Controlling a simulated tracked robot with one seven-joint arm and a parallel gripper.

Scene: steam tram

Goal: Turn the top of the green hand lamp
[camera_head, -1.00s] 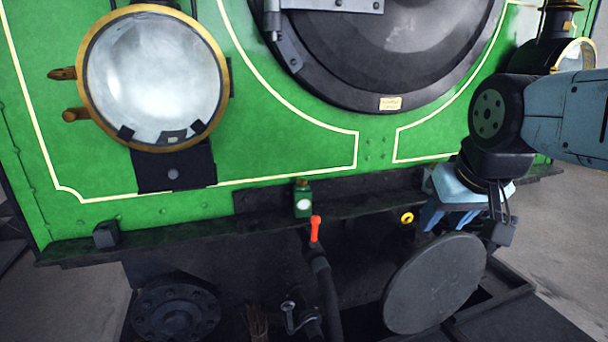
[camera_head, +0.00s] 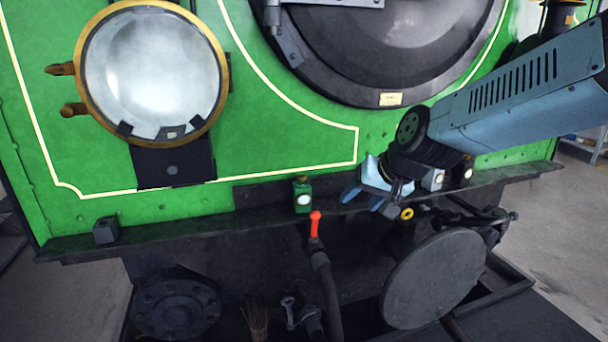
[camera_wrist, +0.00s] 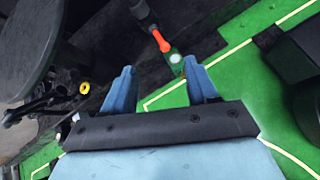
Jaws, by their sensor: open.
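The green hand lamp (camera_head: 303,196) is small, with a round white lens and a brassy top. It stands upright on the dark ledge at the foot of the green tram front. In the wrist view the lamp (camera_wrist: 176,62) shows beyond the fingertips, partly beside the red handle. My gripper (camera_head: 362,187) is open and empty, to the right of the lamp and apart from it. In the wrist view its two blue fingers (camera_wrist: 162,74) are spread, with a gap between them.
A red-handled cock (camera_head: 315,224) on a dark hose stands just below and right of the lamp. A yellow ring (camera_head: 407,214) lies near the ledge under my gripper. A large round buffer (camera_head: 436,280) juts out below. A big brass-rimmed headlamp (camera_head: 152,72) is at upper left.

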